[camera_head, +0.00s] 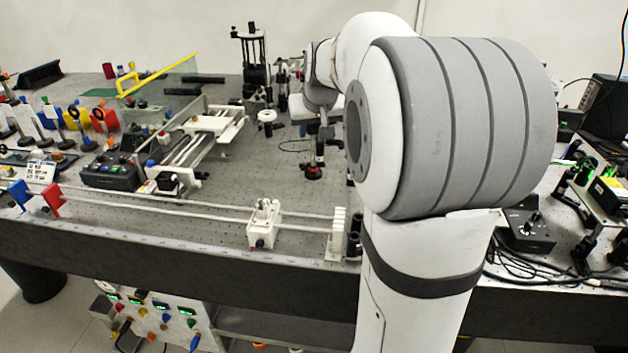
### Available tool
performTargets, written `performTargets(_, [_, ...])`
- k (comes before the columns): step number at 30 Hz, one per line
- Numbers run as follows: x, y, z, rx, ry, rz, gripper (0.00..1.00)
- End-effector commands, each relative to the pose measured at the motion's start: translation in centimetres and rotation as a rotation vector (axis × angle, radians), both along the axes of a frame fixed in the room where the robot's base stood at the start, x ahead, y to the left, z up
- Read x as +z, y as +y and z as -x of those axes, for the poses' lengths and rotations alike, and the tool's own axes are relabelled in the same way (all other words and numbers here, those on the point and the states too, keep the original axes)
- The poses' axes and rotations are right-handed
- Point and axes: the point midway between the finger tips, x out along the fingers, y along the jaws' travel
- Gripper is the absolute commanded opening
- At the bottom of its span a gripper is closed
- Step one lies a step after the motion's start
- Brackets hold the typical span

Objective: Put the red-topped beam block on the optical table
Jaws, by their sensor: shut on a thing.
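My gripper (319,158) shows small at the middle of the view, below the white and grey wrist, pointing down over the optical table (225,185). It is shut on a small dark piece with red on it, which looks like the red-topped beam block (314,173). The block is at or just above the perforated table top; I cannot tell whether it touches. My large arm link covers the table to the right of the gripper.
A white carriage (264,225) sits on the long front rail (160,209). A black control box (110,172) and colored optics mounts stand left. A dark post assembly (252,58) stands behind. Bare table lies left and front of the gripper.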

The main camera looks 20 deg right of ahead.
Motion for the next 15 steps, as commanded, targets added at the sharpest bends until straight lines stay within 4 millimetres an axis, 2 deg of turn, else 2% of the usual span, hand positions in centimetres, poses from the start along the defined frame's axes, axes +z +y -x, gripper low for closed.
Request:
performTargets(4, [-2.6,0.0,0.0,0.000,0.001,0.000,0.00])
performTargets(11, [-4.3,0.0,0.0,-0.001,-0.002,0.000,0.00])
performTargets(15, [-6.1,0.0,0.0,-0.002,0.001,-0.001,0.00])
